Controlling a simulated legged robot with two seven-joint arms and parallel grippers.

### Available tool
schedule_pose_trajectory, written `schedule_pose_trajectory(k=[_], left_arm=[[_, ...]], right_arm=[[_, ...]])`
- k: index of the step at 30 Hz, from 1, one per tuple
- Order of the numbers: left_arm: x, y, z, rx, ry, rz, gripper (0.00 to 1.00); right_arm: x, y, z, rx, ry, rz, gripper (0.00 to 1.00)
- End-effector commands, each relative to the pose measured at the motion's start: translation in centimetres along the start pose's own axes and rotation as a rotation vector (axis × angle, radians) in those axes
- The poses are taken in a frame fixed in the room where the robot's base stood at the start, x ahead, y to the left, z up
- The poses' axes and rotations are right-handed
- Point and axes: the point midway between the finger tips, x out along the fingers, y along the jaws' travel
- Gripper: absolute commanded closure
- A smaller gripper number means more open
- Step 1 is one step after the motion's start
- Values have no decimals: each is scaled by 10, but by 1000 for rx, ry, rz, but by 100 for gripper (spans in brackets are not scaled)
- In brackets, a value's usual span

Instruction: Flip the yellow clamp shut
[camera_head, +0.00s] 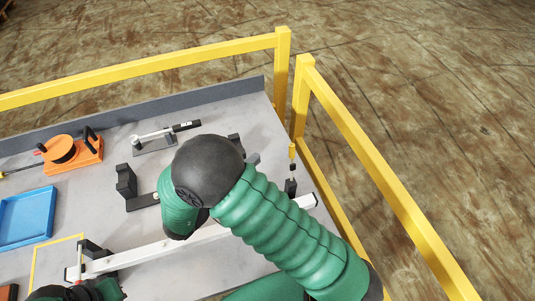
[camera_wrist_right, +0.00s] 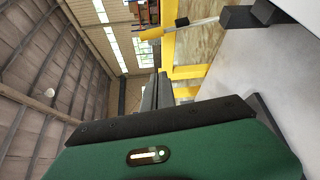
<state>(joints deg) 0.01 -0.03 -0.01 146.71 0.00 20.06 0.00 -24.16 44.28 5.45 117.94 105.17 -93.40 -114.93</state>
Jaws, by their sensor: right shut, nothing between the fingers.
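The yellow clamp (camera_head: 292,152) is at the right end of the white bar (camera_head: 212,233), near the table's right edge. Its yellow handle stands upright above a black base. In the right wrist view, the clamp's yellow handle (camera_wrist_right: 151,33) and metal rod show beyond the fingers, with the black base at top right. My right gripper (camera_wrist_right: 157,78) is shut and empty, apart from the handle in the picture. In the head view my right forearm and wrist hide most of this gripper and part of the bar. My left arm (camera_head: 80,291) shows only partly at bottom left; its fingers are not clear.
A second clamp with a red handle (camera_head: 80,256) is at the bar's left end. Black holders (camera_head: 127,184), a metal tool (camera_head: 165,133), an orange block with a reel (camera_head: 88,154) and a blue tray (camera_head: 25,218) are on the table. Yellow rails (camera_head: 390,180) border it.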

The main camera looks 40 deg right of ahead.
Motion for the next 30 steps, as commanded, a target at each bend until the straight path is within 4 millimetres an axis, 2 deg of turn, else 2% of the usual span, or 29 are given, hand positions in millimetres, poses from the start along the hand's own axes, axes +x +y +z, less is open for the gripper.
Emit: schedule_pose_trajectory(k=[13, 21, 30], left_arm=[[-12, 0, -3, 0, 0, 0, 100], [-19, 0, -5, 0, 0, 0, 100], [-19, 0, -5, 0, 0, 0, 100]], right_arm=[[92, 2, 2, 0, -4, 1, 100], [80, 1, 35, -1, 1, 1, 100], [79, 0, 38, 2, 1, 0, 100]])
